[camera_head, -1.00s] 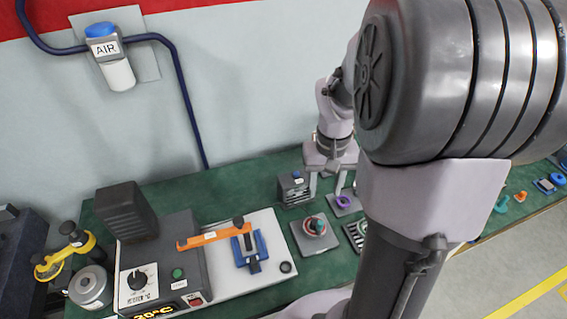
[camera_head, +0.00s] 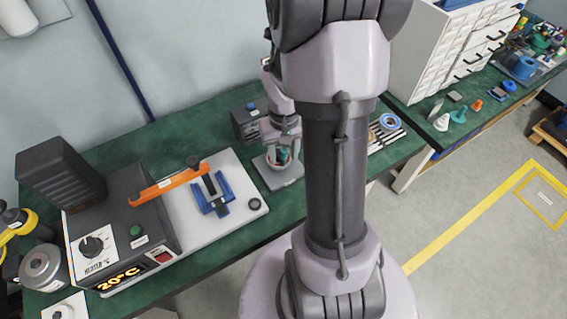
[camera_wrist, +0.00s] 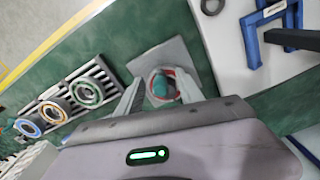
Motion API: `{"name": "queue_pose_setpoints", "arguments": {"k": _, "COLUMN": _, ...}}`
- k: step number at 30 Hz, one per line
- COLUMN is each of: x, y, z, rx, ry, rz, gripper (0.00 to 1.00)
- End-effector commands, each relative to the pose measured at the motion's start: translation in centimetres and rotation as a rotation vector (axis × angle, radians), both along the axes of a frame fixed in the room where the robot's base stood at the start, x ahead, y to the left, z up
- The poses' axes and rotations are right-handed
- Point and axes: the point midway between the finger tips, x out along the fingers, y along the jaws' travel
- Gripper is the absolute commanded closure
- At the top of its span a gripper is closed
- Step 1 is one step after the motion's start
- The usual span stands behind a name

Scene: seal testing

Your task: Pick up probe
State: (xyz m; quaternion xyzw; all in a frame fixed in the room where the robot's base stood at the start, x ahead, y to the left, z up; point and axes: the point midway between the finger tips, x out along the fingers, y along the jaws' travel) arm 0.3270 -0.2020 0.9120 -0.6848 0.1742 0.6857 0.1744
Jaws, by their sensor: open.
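A short teal piece, which looks like the probe (camera_wrist: 160,87), stands in a red ring on a square grey plate (camera_wrist: 152,59) in the wrist view. In the head view the plate (camera_head: 289,180) lies on the green bench, just right of the white base; the teal and red piece (camera_head: 283,156) shows on it. My gripper (camera_wrist: 160,78) is open, with one finger on each side of the teal piece. I cannot tell whether the fingers touch it. In the head view my gripper (camera_head: 284,148) is over the plate, partly hidden by my arm.
A white base with a blue bracket (camera_head: 213,196) and orange lever (camera_head: 168,187) stands left of the plate, joined to a grey heater (camera_head: 110,235). A dark box (camera_head: 250,125) stands behind. A slotted rack with rings (camera_wrist: 80,92) lies on the other side.

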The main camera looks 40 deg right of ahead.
Motion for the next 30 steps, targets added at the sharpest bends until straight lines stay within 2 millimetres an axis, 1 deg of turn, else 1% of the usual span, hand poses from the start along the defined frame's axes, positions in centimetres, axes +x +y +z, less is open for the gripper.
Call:
{"name": "queue_pose_setpoints", "arguments": {"k": 2, "x": 0.0, "y": 0.0, "z": 0.2, "rx": 0.000, "ry": -0.001, "rz": 0.000, "gripper": 0.56}}
{"name": "queue_pose_setpoints", "arguments": {"k": 5, "x": 0.0, "y": 0.0, "z": 0.2, "rx": 0.000, "ry": -0.001, "rz": 0.000, "gripper": 0.74}}
{"name": "queue_pose_setpoints", "arguments": {"k": 6, "x": 0.0, "y": 0.0, "z": 0.2, "rx": 0.000, "ry": -0.001, "rz": 0.000, "gripper": 0.82}}
{"name": "queue_pose_setpoints", "arguments": {"k": 9, "x": 0.0, "y": 0.0, "z": 0.2, "rx": 0.000, "ry": -0.001, "rz": 0.000, "gripper": 1.00}}
{"name": "queue_pose_setpoints", "arguments": {"k": 20, "x": 0.0, "y": 0.0, "z": 0.4, "rx": 0.000, "ry": -0.001, "rz": 0.000, "gripper": 1.00}}
{"name": "queue_pose_setpoints", "arguments": {"k": 23, "x": 0.1, "y": 0.0, "z": 1.2, "rx": -0.001, "ry": -0.002, "rz": 0.000, "gripper": 1.00}}
{"name": "queue_pose_setpoints", "arguments": {"k": 29, "x": 0.0, "y": 0.0, "z": 4.2, "rx": -0.001, "ry": -0.002, "rz": -0.001, "gripper": 1.00}}
{"name": "queue_pose_setpoints", "arguments": {"k": 30, "x": -0.5, "y": 0.2, "z": 4.3, "rx": 0.000, "ry": 0.000, "rz": -0.001, "gripper": 1.00}}
